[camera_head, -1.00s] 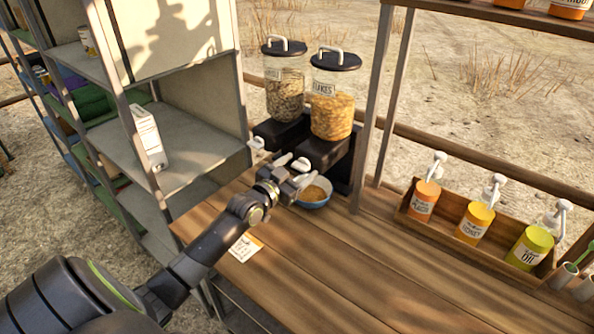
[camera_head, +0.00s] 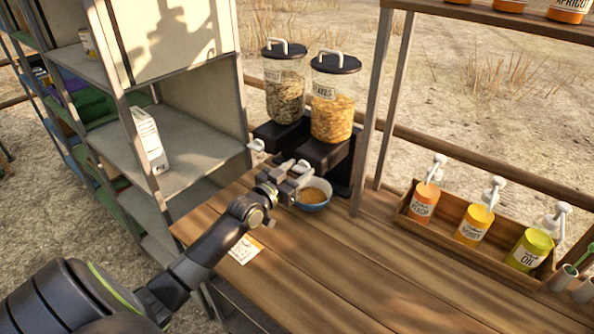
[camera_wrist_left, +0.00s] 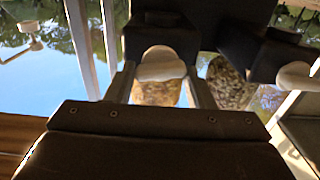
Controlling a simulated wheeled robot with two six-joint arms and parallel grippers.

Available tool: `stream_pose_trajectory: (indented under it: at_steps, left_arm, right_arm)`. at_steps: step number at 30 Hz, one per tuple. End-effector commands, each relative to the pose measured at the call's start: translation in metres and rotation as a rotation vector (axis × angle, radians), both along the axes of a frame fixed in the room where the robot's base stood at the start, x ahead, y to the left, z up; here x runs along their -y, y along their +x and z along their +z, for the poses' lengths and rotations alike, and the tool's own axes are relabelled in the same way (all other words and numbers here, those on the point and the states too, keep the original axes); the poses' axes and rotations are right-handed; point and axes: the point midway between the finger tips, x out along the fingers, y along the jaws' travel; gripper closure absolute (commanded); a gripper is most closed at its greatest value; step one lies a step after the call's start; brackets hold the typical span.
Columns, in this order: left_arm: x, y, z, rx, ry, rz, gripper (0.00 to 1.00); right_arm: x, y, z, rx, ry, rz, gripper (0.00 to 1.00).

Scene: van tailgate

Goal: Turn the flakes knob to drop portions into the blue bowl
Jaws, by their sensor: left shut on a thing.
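The flakes dispenser (camera_head: 333,112) is a clear jar of golden flakes with a black lid, on a black base at the back of the wooden counter. My left gripper (camera_head: 296,172) is at the front of its base. In the left wrist view the gripper's two fingers flank the pale flakes knob (camera_wrist_left: 161,64), and the gripper is shut on it. The blue bowl (camera_head: 314,196) sits on the counter below, with golden-brown contents in it. The gripper hides part of the bowl's left side. My right gripper is not in view.
A second dispenser (camera_head: 284,92) with darker contents and its own pale knob (camera_head: 256,145) stands to the left. A wooden crate (camera_head: 448,236) of pump bottles is at the right. A card (camera_head: 245,249) lies near the front edge. Shelving (camera_head: 185,150) is on the left.

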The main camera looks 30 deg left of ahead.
Motion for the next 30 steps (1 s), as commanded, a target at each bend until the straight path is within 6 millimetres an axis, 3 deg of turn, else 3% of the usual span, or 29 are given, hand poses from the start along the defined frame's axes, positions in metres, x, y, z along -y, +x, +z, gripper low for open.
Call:
stream_pose_trajectory:
  at_steps: [8,9,13,23,30]
  left_arm:
    - [0.000,0.000,0.000,0.000,-0.006,0.000,0.74]
    - [0.000,0.000,0.000,0.000,-0.006,0.000,0.46]
    - [0.000,0.000,0.000,0.000,-0.005,0.000,0.31]
    - [0.000,-0.003,0.000,-0.001,-0.005,0.000,0.31]
    - [-0.003,-0.033,0.001,-0.003,-0.003,0.000,0.31]
  right_arm:
    - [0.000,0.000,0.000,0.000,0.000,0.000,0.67]
    - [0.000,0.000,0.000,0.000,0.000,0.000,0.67]
    - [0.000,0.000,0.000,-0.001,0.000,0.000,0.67]
    - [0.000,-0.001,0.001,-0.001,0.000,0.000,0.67]
    - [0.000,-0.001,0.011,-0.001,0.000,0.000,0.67]
